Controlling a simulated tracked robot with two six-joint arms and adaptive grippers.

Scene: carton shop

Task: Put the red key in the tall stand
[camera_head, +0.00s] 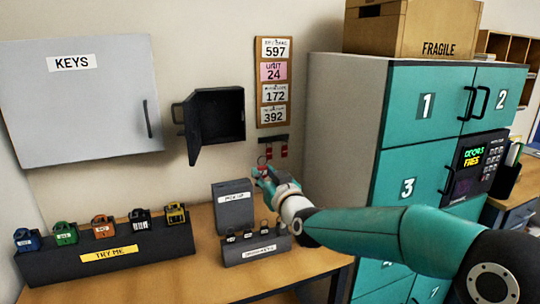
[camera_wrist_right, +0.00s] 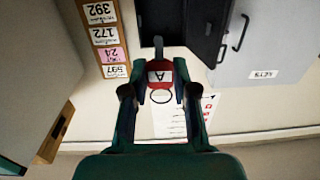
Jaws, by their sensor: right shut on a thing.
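My right gripper (camera_head: 263,177) is shut on the red key (camera_wrist_right: 160,74), above and to the right of the tall grey stand in the head view. In the right wrist view the key's red head, marked A, sits between the fingertips, with a ring on it and its grey shank pointing away. The tall grey stand (camera_head: 232,207), with a white label that seems to read PICK UP, stands upright on the wooden table. My left gripper is not in view.
A low grey stand (camera_head: 238,255) with several dark keys is in front of the tall one. Left is a rack of coloured padlocks (camera_head: 60,268) marked TRY ME. An open black box (camera_head: 222,115) and a dark rail (camera_head: 272,138) with red items hang on the wall. Teal lockers (camera_head: 425,150) stand right.

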